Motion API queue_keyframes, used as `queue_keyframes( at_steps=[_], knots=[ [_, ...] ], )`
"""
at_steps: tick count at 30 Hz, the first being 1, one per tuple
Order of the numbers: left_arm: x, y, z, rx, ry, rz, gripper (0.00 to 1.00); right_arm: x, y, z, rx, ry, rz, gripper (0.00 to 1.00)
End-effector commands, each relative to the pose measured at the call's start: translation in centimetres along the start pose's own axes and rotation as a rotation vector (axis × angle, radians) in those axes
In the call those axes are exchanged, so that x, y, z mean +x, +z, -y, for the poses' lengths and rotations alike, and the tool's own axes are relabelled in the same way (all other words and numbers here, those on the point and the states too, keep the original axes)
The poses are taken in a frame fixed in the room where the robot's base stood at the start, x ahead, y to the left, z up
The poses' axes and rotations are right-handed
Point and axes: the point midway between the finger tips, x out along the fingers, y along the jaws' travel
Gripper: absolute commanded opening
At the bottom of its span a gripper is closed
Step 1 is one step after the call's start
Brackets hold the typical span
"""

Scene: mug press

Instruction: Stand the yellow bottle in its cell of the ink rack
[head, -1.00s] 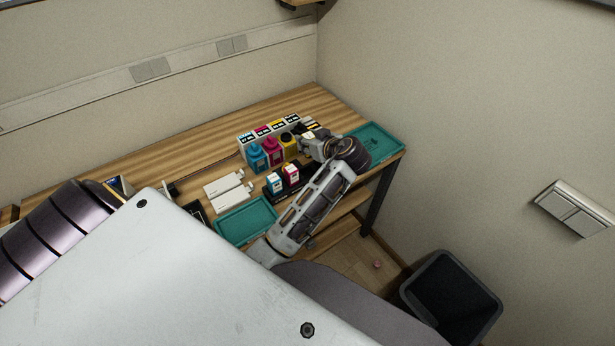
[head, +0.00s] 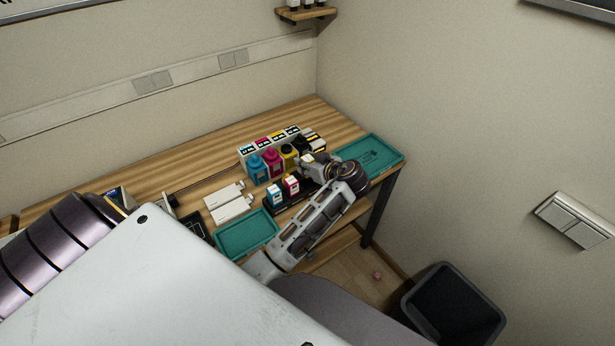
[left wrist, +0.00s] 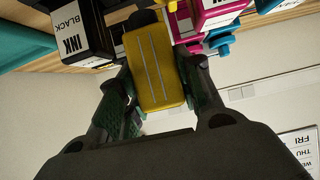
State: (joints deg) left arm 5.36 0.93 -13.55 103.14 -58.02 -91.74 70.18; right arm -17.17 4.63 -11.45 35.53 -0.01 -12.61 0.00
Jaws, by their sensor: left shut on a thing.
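The yellow bottle (left wrist: 155,68) is between the fingers of my left gripper (left wrist: 158,98) in the left wrist view, its grooved face toward the camera. In the head view my left gripper (head: 310,162) is shut at the right part of the dark ink rack (head: 282,203); it mostly hides the yellow bottle. A cyan-topped bottle (head: 275,192) and a magenta-topped bottle (head: 291,184) stand in the rack to the left. In the left wrist view a black ink bottle (left wrist: 75,32) and a magenta one (left wrist: 215,14) flank it. I cannot tell whether its base touches the cell floor. My right gripper is out of view.
Behind the rack stand larger cyan (head: 257,168), magenta (head: 271,163) and yellow (head: 288,154) containers. A green tray (head: 369,150) lies at the right, another green tray (head: 246,233) at the front. A bin (head: 454,305) stands on the floor.

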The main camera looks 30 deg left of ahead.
Motion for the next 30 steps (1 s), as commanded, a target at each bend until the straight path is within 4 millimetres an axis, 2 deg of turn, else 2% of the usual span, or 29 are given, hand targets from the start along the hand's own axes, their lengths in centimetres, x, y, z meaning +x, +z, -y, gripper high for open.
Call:
queue_keyframes(
  at_steps=[6, 20, 30],
  knots=[
    [1.1, 1.8, 0.0, 0.001, 0.000, -0.002, 0.07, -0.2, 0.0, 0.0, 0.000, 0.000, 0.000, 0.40],
    [1.4, 2.4, 0.0, 0.000, 0.000, -0.001, 0.07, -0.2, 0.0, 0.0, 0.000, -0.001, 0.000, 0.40],
    [2.8, 5.1, 0.0, 0.001, 0.000, 0.000, 0.07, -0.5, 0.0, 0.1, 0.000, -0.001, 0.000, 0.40]
  ],
)
